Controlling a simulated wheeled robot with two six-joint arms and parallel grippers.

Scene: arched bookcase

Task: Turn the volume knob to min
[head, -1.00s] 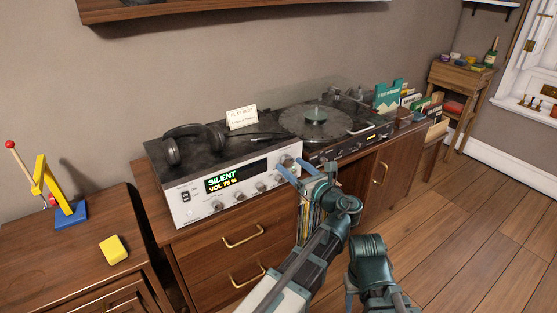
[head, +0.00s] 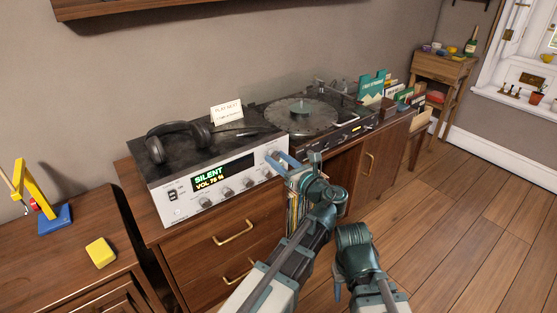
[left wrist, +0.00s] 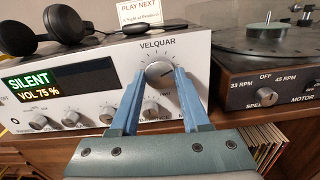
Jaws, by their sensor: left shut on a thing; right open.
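The silver amplifier (head: 190,210) stands on the wooden cabinet. It also fills the left of the left wrist view (left wrist: 195,50). Its display (left wrist: 60,85) reads "SILENT" and "VOL 75 %". The large volume knob (left wrist: 159,72) is at the upper right of its front, under the name "VELQUAR". My left gripper (left wrist: 160,75) has its blue fingers shut on this knob, one on each side. In the head view my left gripper (head: 277,157) reaches the amplifier's right end. My right gripper (head: 338,290) is low in front of the cabinet, open, its fingers mostly hidden.
Several smaller knobs (left wrist: 72,119) line the amplifier's front, close below my left fingers. Headphones (head: 178,140) and a "PLAY NEXT" card (head: 227,112) are on top. A turntable (head: 310,118) stands to the right. The floor (head: 440,220) at right is clear.

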